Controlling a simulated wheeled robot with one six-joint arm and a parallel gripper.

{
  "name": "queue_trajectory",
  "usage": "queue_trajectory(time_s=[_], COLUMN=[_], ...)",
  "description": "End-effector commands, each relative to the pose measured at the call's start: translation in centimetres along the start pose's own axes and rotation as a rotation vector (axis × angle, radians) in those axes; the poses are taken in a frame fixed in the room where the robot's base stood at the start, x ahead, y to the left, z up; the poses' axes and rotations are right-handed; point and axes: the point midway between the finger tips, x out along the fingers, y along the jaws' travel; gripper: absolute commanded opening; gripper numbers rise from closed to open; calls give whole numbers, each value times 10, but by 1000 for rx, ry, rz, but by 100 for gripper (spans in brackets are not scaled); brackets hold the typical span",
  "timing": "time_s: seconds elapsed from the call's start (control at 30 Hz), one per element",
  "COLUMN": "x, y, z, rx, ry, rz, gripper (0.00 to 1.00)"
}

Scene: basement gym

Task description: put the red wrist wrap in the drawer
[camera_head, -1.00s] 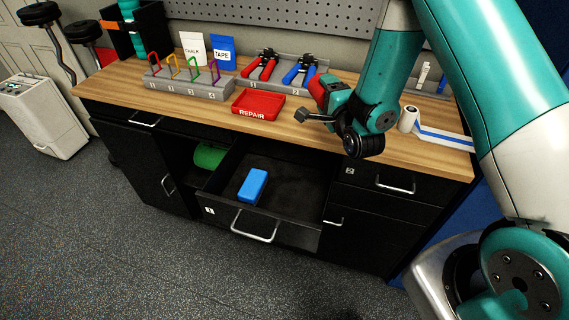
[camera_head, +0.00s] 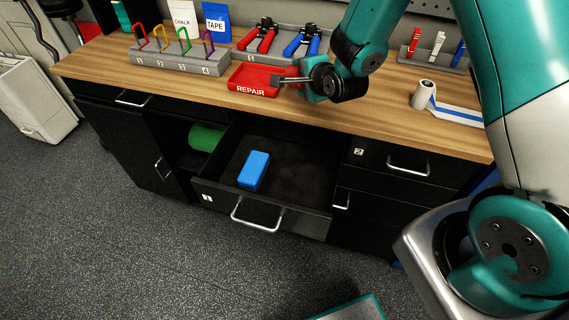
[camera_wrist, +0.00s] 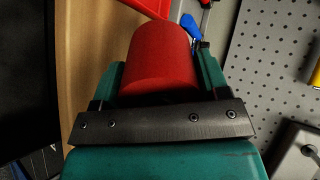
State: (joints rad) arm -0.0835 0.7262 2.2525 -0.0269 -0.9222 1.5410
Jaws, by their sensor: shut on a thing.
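The red wrist wrap is a red roll (camera_wrist: 160,55) in the wrist view, held between the teal fingers of my gripper (camera_wrist: 160,80). In the head view my gripper (camera_head: 294,82) is over the worktop, by the right end of the red REPAIR tray, and the wrap is mostly hidden there. The drawer marked 1 (camera_head: 305,190) is pulled open below the worktop, in front of and below my gripper. A blue block (camera_head: 254,170) lies in its left part; the right part is bare.
The REPAIR tray (camera_head: 252,92) sits near the worktop edge. A numbered rack (camera_head: 177,62), hand grippers and a tape roll (camera_head: 423,95) stand on the worktop. A green roll (camera_head: 206,138) lies in the opening left of the drawer. Drawer 2 (camera_head: 400,160) is shut.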

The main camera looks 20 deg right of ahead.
Motion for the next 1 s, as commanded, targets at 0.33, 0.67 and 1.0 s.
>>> queue_trajectory(time_s=[0.33,0.67,1.0], x=[-20,-93,-104], y=[41,70,104], z=[40,66,68], rx=[-73,-178,-206], ry=[-75,-118,-123], rz=[542,991,1090], gripper=[35,35,35])
